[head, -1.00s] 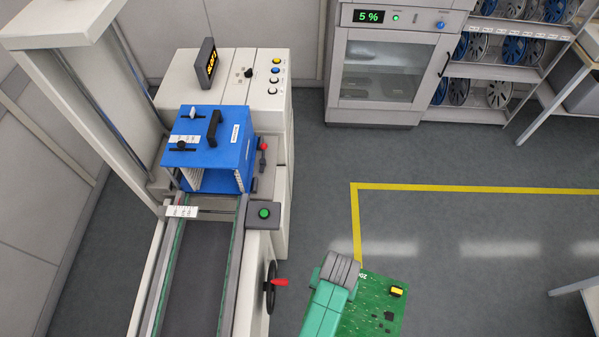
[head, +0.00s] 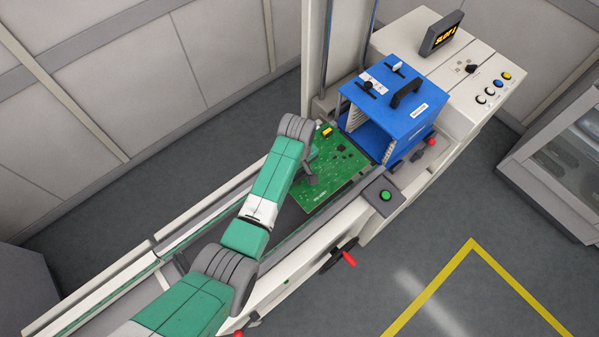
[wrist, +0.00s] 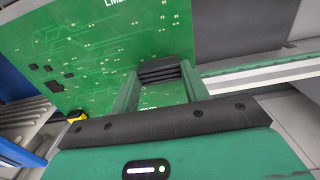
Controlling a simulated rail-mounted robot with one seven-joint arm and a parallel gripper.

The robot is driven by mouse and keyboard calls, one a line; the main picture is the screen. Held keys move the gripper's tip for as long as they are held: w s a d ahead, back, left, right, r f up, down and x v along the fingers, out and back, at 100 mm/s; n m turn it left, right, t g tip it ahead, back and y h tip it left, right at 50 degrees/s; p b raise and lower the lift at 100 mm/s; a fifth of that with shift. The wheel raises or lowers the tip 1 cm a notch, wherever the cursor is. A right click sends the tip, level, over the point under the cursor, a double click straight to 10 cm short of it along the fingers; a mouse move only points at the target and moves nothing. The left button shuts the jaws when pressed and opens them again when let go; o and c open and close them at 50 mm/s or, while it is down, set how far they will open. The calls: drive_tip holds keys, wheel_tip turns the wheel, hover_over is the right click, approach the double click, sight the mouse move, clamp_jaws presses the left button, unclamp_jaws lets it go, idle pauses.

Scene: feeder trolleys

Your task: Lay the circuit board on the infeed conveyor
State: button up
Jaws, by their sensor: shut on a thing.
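The green circuit board (head: 338,178) is over the conveyor, in front of the blue magazine rack, with a yellow part at its far corner. In the wrist view the board (wrist: 90,45) fills the upper left. My gripper (wrist: 160,88) is shut on the board's edge. In the head view my gripper (head: 310,172) is partly hidden by my arm. The infeed conveyor (head: 288,222) has a dark belt between two pale rails. I cannot tell whether the board touches the rails.
The blue magazine rack (head: 410,92) with a black handle stands just beyond the board. A green button box (head: 385,196) and a red-handled crank (head: 348,258) are on the conveyor's near side. A white post (head: 338,50) rises behind. Open floor lies at lower right.

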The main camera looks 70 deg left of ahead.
drive_tip(key=shift+f+b, duration=2.75)
drive_tip(key=shift+f, duration=0.05)
drive_tip(key=shift+r, duration=0.1)
drive_tip(key=shift+w+p, duration=0.1)
drive_tip(key=shift+p, duration=0.2)
drive_tip(key=shift+f+b, duration=0.7)
drive_tip(key=shift+f, duration=0.35)
drive_tip(key=shift+f+b, duration=0.45)
drive_tip(key=shift+f, duration=0.2)
drive_tip(key=o, duration=1.4)
wheel_tip(320, 180, up, 8)
drive_tip(key=shift+f+p, duration=0.1)
drive_tip(key=shift+p, duration=0.4)
